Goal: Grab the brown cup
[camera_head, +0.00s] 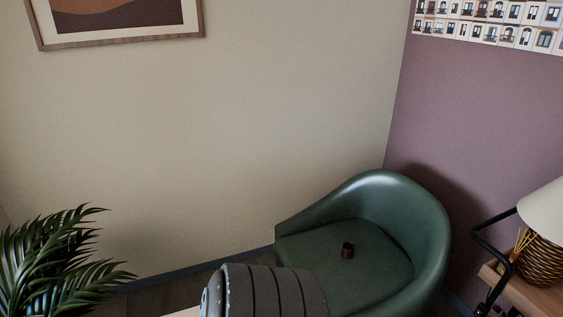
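A dark ribbed part of my own body shows at the bottom centre, in front of the chair's left side. Neither of my grippers is in view.
A leafy plant (55,262) stands at the lower left. A wooden side table (528,296) with a black rail, a woven-base lamp (540,258) and reed sticks is at the right edge. Walls close off the back and right. Dark floor shows left of the chair.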

